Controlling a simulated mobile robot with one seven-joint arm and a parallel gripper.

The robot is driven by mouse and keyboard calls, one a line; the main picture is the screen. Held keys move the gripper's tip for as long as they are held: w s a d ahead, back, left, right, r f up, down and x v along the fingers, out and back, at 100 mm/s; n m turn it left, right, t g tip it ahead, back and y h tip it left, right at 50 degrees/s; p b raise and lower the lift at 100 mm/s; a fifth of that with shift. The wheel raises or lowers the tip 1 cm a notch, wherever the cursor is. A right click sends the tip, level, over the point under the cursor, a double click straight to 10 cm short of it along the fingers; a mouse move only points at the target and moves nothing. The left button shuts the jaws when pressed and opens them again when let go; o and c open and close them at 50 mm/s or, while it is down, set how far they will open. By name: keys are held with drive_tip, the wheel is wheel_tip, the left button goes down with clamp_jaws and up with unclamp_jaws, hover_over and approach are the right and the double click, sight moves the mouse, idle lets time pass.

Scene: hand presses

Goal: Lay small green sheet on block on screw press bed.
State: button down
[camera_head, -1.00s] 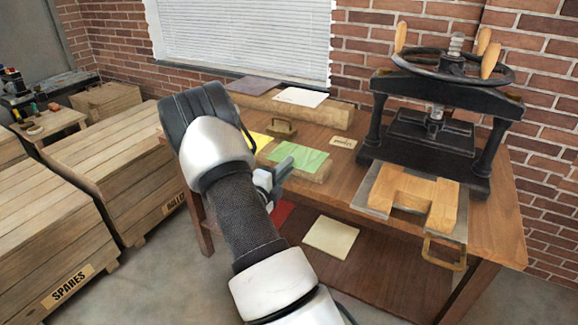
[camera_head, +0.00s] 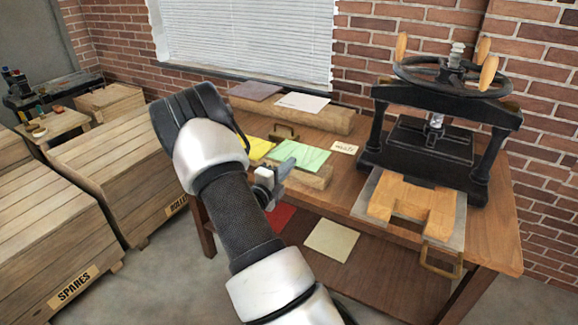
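The small green sheet (camera_head: 304,158) lies on a low wooden board on the table. It looks flat and its left part is partly hidden by my gripper. The black screw press (camera_head: 437,120) stands at the right of the table. The wooden block (camera_head: 399,196), with a notch in its front side, lies on the grey bed plate (camera_head: 453,228) that sticks out in front of the press. My gripper (camera_head: 281,172) is at the near left edge of the green sheet. Its fingers are small and partly hidden, so I cannot tell whether they touch or grip the sheet.
A yellow sheet (camera_head: 259,149) lies left of the green one. A wooden beam (camera_head: 325,117) behind carries a grey and a white sheet. A small label card (camera_head: 345,147) lies toward the press. Red and cream sheets lie on the lower shelf (camera_head: 375,270). Crates (camera_head: 60,235) stand at left.

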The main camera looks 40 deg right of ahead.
drive_tip(key=r+p+v, duration=0.2)
drive_tip(key=p+v, duration=0.6)
drive_tip(key=v, duration=1.4)
drive_tip(key=shift+r, duration=0.4)
idle(0.3)
idle(0.4)
drive_tip(key=w+a+r+n+t+y, duration=0.35)
drive_tip(key=a+r, duration=0.75)
drive_tip(key=a, duration=0.4)
drive_tip(key=r+n+t+y+p, duration=0.1)
drive_tip(key=r+p, duration=0.1)
drive_tip(key=p, duration=0.2)
drive_tip(key=r+n+t+y+p, duration=0.2)
drive_tip(key=p, duration=0.2)
drive_tip(key=r+n+t+y+p, duration=0.1)
drive_tip(key=r+t+p, duration=0.1)
drive_tip(key=p, duration=0.2)
drive_tip(key=shift+w+d+y+p, duration=0.25)
drive_tip(key=shift+d+y+p, duration=0.05)
drive_tip(key=shift+y+p, duration=0.1)
